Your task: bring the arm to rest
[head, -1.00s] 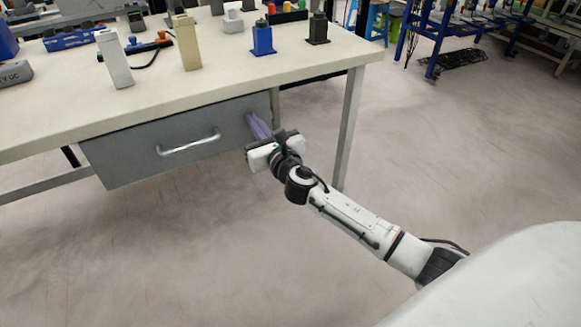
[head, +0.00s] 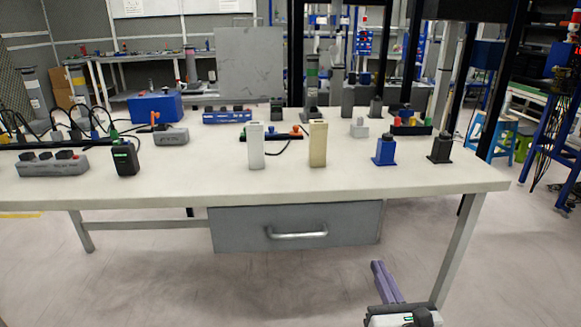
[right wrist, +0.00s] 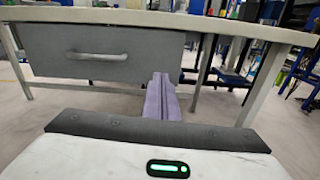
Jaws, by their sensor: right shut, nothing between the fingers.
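My right gripper (head: 384,278) shows at the bottom right of the head view, with its purple fingers closed together and nothing between them. It is in front of the table and below the tabletop, near the right end of the drawer. In the right wrist view its shut fingers (right wrist: 160,98) point ahead toward the space right of the drawer. Most of my right arm is out of the head view. My left gripper is not in view.
A long table (head: 330,185) stands ahead, with a shut grey drawer (head: 240,232) under it and a table leg (head: 458,250) right of the gripper. Blocks, sockets and power strips stand on top. The floor (head: 270,290) in front is clear.

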